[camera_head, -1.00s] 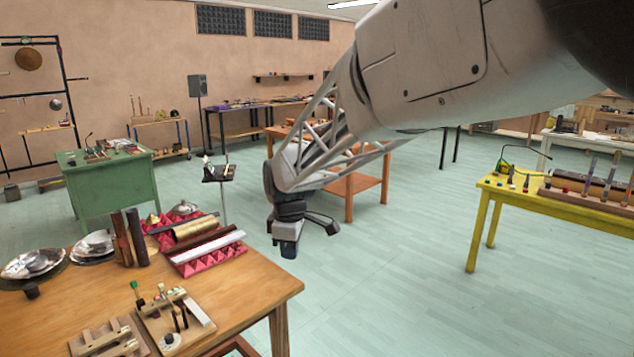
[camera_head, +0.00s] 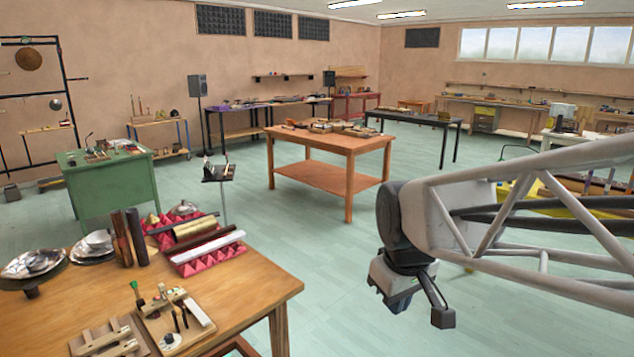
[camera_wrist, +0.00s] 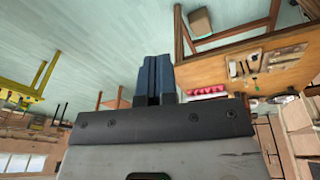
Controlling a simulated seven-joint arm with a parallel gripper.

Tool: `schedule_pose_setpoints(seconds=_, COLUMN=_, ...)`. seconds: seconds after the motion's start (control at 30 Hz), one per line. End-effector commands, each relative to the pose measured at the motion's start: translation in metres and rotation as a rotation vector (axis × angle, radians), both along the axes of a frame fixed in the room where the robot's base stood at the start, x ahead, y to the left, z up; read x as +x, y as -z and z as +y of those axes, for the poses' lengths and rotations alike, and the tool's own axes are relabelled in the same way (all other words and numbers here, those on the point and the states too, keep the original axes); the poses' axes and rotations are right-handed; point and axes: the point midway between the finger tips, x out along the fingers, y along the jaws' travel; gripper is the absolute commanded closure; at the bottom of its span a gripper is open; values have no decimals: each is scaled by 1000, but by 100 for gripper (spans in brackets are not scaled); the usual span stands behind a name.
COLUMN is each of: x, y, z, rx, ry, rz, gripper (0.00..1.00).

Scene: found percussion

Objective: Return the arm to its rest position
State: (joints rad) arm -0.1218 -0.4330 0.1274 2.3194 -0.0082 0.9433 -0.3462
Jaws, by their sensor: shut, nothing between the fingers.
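My gripper (camera_head: 399,302) hangs over the open floor at the right of the head view, clear of the tables. In the wrist view its dark blue fingers (camera_wrist: 154,78) are pressed together with nothing between them. My arm reaches in from the right edge of the head view. The gripper is to the right of the near wooden table (camera_head: 262,284) and touches nothing that I can see.
The near wooden table holds metal bowls (camera_head: 35,264), a pink foam tray (camera_head: 207,259) and a mallet board (camera_head: 172,322). A yellow table (camera_head: 548,208) stands partly behind my arm. An orange-brown table (camera_head: 323,143) stands farther back.

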Motion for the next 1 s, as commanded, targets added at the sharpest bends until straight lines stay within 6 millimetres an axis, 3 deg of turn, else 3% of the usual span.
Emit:
schedule_pose_setpoints(seconds=0.3, x=-76, y=15, z=-37, rx=44, ry=293, rz=-29, gripper=100)
schedule_pose_setpoints(seconds=0.5, x=-109, y=25, z=-49, rx=67, ry=428, rz=-41, gripper=100)
schedule_pose_setpoints(seconds=0.7, x=-122, y=31, z=-54, rx=76, ry=483, rz=-45, gripper=100)
schedule_pose_setpoints(seconds=1.0, x=-122, y=31, z=-54, rx=76, ry=485, rz=-46, gripper=100)
